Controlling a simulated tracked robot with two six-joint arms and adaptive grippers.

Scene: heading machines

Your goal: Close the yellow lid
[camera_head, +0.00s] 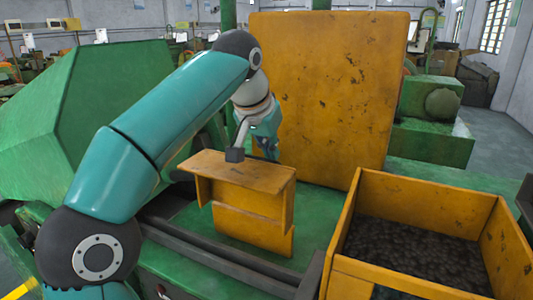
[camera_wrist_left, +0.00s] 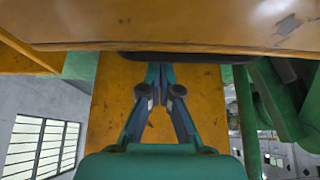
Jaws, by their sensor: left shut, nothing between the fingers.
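A small yellow housing (camera_head: 262,232) stands on the green machine bed. A flat, worn yellow plate (camera_head: 235,170), seemingly the lid, forms its top and overhangs to the left. My left gripper (camera_head: 268,150) points down just behind the plate's far edge. In the left wrist view, its blue-grey fingers (camera_wrist_left: 160,75) are shut and empty, and their tips meet a dark strip along the yellow edge (camera_wrist_left: 160,40). I cannot tell whether they touch it. My right gripper is out of view.
A large upright yellow panel (camera_head: 325,85) stands behind the gripper. A yellow bin (camera_head: 430,197) with many dark pieces is at the front right. A green machine body (camera_head: 80,120) fills the left. Open floor shows at the far right.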

